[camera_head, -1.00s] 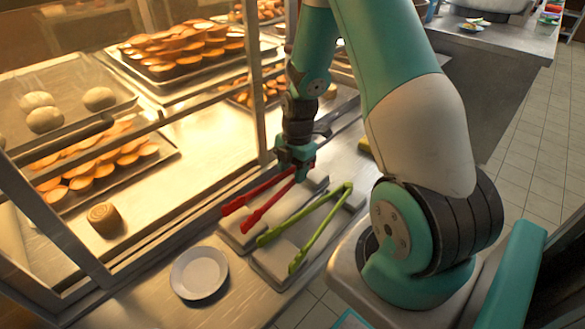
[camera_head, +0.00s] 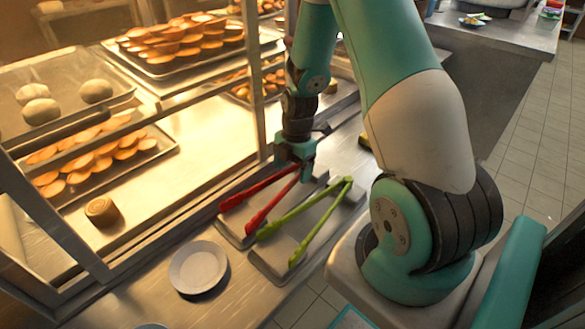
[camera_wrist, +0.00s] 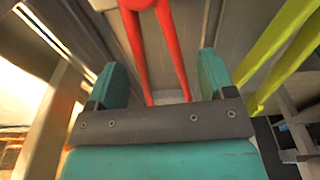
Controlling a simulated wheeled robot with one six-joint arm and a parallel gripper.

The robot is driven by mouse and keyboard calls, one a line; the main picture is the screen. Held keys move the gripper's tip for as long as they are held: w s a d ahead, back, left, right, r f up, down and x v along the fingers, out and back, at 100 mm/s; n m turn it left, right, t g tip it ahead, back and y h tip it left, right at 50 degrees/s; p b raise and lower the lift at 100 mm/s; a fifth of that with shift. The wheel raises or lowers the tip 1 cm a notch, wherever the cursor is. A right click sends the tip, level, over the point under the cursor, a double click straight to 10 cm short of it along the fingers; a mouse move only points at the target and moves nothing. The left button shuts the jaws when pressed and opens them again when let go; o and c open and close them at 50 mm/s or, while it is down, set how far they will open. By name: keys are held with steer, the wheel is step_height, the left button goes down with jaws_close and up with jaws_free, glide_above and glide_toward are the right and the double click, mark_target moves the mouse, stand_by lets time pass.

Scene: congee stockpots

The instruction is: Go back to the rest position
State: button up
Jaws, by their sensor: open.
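The red tongs lie spread on a grey rest on the steel counter. The green tongs (camera_head: 303,222) lie spread on a second rest beside them; they also show at the upper right of the wrist view (camera_wrist: 278,50). Whether my fingers touch the red tongs cannot be told.
A glass-fronted display case with a metal frame post (camera_head: 258,90) stands close to the left of my arm. It holds trays of pastries (camera_head: 180,42) and buns (camera_head: 40,108). A white plate (camera_head: 198,267) lies on the counter in front. Tiled floor (camera_head: 535,150) is clear at right.

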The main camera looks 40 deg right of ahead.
step_height(320, 180, up, 7)
steer(key=p, duration=0.1)
steer(key=shift+d, duration=0.4)
steer(key=shift+r, duration=0.1)
steer(key=s+a+r+m+y, duration=0.1)
steer(key=a+r+m, duration=0.2)
steer(key=a+r, duration=0.4)
steer(key=s+a+r+m, duration=0.15)
steer(key=a+r, duration=0.25)
steer(key=a, duration=0.5)
steer(key=s+a+r+m+y, duration=0.1)
steer(key=s+a+r+m, duration=0.25)
steer(key=s+a, duration=0.3)
steer(key=s+a+r+m+y, duration=0.1)
steer(key=s+a+r+m, duration=0.3)
steer(key=s, duration=0.4)
step_height(320, 180, up, 15)
steer(key=a+p, duration=0.1)
steer(key=p, duration=1.4)
steer(key=shift+w, duration=0.25)
